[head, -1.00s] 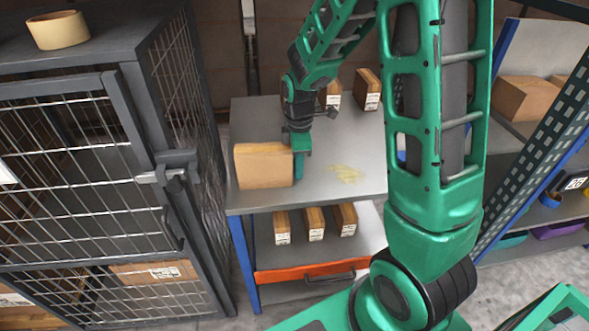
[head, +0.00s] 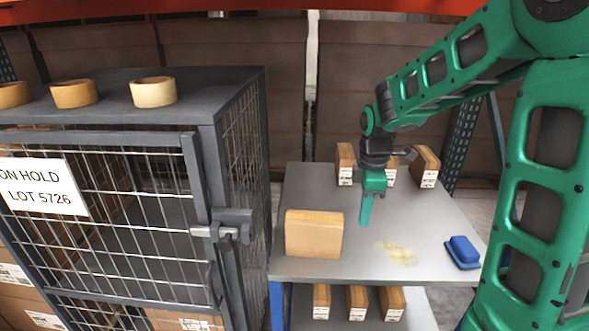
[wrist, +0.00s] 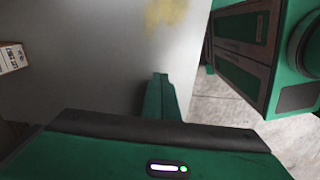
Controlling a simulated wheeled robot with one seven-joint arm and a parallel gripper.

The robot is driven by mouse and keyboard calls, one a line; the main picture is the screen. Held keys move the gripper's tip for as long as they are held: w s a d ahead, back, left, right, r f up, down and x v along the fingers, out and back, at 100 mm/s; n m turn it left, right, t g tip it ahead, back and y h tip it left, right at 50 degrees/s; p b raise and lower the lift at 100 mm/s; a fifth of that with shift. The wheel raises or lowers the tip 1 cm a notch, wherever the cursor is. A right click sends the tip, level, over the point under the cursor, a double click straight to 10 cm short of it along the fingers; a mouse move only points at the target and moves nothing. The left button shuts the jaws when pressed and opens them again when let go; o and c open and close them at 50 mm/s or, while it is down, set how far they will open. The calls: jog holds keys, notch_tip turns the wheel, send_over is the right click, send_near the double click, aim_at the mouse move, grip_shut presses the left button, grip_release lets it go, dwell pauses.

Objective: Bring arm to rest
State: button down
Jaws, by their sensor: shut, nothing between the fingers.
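My gripper (head: 366,208) hangs fingers down above the grey table top (head: 330,268), to the right of a cardboard box (head: 313,235) and apart from it. Its green fingers are shut with nothing between them. In the wrist view the shut fingers (wrist: 158,97) point over the grey table, with a yellowish patch ahead of them. My arm reaches in from the right and bends down at the wrist.
A yellow powdery patch (head: 397,253) and a blue brush-like block (head: 463,252) are on the table. Several small boxes (head: 426,166) stand at its back and on the shelf below. A mesh cage (head: 240,100) with tape rolls (head: 153,92) on top stands left.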

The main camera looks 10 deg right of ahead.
jog(key=s+d+r+m, duration=0.2)
jog(key=s+d+m, duration=0.2)
jog(key=s+m, duration=0.6)
jog(key=s+d+r+m, duration=0.1)
jog(key=s+d+m, duration=0.3)
jog(key=s+m, duration=0.6)
jog(key=s, duration=0.6)
jog(key=shift+r, duration=0.35)
jog(key=shift+w, duration=0.15)
jog(key=shift+w+f, duration=0.25)
jog(key=shift+w, duration=0.25)
